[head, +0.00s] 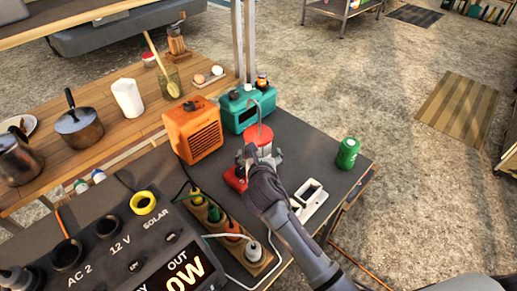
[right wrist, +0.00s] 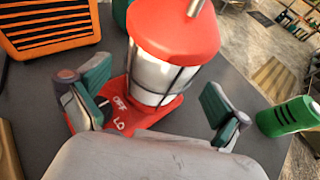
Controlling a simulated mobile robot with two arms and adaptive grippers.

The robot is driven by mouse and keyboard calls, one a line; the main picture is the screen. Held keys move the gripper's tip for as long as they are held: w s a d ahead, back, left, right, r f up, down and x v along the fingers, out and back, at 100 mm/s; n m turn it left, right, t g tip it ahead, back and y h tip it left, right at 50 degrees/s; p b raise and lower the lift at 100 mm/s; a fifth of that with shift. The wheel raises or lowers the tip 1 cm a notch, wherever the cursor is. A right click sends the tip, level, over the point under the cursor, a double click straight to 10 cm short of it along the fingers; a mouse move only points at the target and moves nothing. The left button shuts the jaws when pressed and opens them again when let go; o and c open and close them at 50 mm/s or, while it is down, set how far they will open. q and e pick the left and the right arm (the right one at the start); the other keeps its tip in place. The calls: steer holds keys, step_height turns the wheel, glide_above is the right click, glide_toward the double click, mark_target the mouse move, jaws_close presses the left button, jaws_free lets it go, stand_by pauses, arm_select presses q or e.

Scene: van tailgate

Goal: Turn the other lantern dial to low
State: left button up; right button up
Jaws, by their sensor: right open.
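A red lantern (head: 259,137) with a wire handle stands on the dark tabletop; I make out no second lantern. In the right wrist view the lantern (right wrist: 172,32) has a red cap, a caged clear body and a red base (right wrist: 118,112) with the white marks "OFF" and "LO". A dial knob cannot be made out; my gripper's grey body covers the front of the base. My right gripper (head: 258,160) is at the lantern's near side. In the wrist view its fingers (right wrist: 155,106) are wide apart on either side of the lantern's lower part, nothing between them clearly held. My left gripper is out of view.
An orange heater (head: 193,130) and a teal radio-like box (head: 246,108) stand behind the lantern. A green can (head: 347,152) stands to the right. A power strip with plugs (head: 228,232), a white socket piece (head: 309,196) and a power station (head: 125,245) are nearer.

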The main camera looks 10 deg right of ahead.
steer(key=x, duration=0.3)
steer(key=shift+w+f, duration=0.1)
steer(key=shift+w, duration=0.2)
steer(key=shift+w+d+f, duration=0.1)
steer(key=shift+w, duration=0.2)
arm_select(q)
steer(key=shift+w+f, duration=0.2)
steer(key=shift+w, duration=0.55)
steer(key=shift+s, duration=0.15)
